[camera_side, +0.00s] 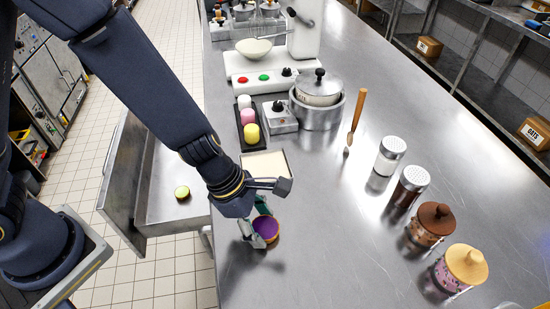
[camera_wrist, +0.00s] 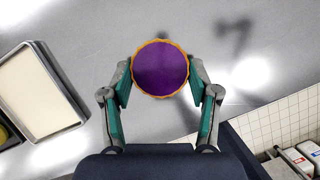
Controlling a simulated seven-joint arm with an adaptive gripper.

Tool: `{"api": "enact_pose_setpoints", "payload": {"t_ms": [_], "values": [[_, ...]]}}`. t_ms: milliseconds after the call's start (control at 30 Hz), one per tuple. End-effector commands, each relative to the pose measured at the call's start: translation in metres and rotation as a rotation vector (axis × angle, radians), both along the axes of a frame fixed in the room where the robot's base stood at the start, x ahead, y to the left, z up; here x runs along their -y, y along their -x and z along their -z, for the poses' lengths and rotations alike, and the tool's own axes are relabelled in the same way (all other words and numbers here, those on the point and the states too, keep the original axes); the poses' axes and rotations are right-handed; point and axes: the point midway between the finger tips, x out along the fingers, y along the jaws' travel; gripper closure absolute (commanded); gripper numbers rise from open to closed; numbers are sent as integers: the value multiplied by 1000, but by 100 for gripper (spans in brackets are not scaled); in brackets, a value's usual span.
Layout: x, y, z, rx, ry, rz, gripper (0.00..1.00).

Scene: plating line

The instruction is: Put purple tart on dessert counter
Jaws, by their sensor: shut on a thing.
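The purple tart (camera_side: 266,229) is round with a purple top and an orange-brown crust. It also shows in the wrist view (camera_wrist: 160,69), between the two fingers. My gripper (camera_side: 257,228) is shut on the tart, with one finger on each side of it; it shows in the wrist view too (camera_wrist: 162,90). The tart is over the near left part of the steel counter (camera_side: 330,225); a shadow lies beside it, and the gap below it is hard to judge. I cannot tell which surface is the dessert counter.
A cream-topped tray (camera_side: 265,164) lies just beyond my gripper. A black tray (camera_side: 240,138) holds several coloured sweets. Jars and shakers (camera_side: 430,225) line the right. The counter's middle is clear.

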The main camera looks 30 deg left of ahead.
Motion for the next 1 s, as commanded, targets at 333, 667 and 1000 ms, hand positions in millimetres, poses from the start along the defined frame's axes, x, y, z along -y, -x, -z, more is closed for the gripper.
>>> {"api": "enact_pose_setpoints", "payload": {"t_ms": [333,667,1000], "values": [[0,0,2,1,2,0,24],[0,0,2,1,2,0,14],[-3,1,-13,5,5,4,14]]}}
